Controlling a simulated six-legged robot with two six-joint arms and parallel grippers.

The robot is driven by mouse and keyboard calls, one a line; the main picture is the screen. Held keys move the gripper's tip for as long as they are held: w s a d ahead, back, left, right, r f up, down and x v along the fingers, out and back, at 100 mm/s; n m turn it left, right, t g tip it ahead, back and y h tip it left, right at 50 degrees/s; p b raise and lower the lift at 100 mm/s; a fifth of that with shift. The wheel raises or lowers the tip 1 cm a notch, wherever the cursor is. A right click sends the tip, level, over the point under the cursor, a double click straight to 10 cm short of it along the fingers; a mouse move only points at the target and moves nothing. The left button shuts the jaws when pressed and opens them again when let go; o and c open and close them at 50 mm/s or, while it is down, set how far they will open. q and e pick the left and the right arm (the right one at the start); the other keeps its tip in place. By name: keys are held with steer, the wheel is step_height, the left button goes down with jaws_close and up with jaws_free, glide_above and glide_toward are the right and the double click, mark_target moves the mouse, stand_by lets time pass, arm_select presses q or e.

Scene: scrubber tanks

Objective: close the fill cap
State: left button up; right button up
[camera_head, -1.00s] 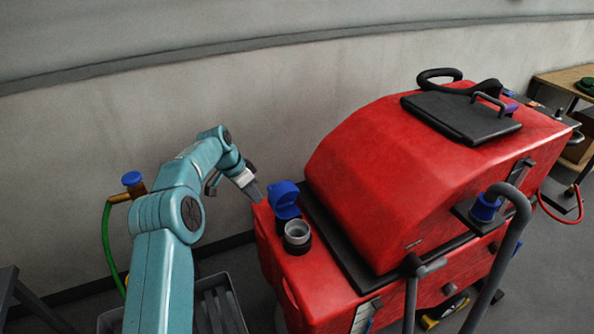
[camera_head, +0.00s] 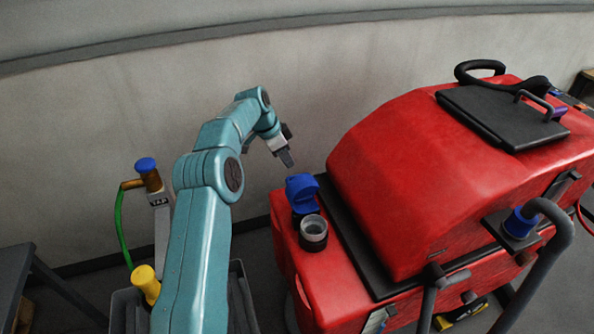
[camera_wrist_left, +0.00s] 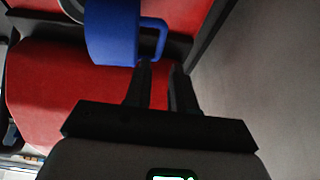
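The blue fill cap (camera_head: 301,190) is hinged open and stands raised behind the grey filler neck (camera_head: 313,228) on the red machine's low front deck. The neck's round opening is uncovered. My left gripper (camera_head: 288,160) is above and behind the cap, apart from it in the head view. In the left wrist view the blue cap (camera_wrist_left: 112,35) and its loop tab lie just beyond my left fingertips (camera_wrist_left: 162,65). These have a gap between them with nothing held; whether they touch the tab is unclear. My right gripper is not in view.
The red machine body (camera_head: 400,180) rises right of the neck, with a black lid (camera_head: 500,115) on top. A second blue cap (camera_head: 520,222) sits on its side near a grey handle bar (camera_head: 555,240). A tap with a blue knob (camera_head: 146,164) stands left, before the wall.

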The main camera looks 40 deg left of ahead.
mark_target(302, 192)
arm_select(q)
steer(key=p+x, duration=0.1)
steer(key=x, duration=0.6)
steer(key=shift+f, duration=0.1)
steer(key=shift+s+a, duration=0.1)
steer(key=shift+s, duration=0.15)
steer(key=shift+w, duration=0.1)
jaws_close()
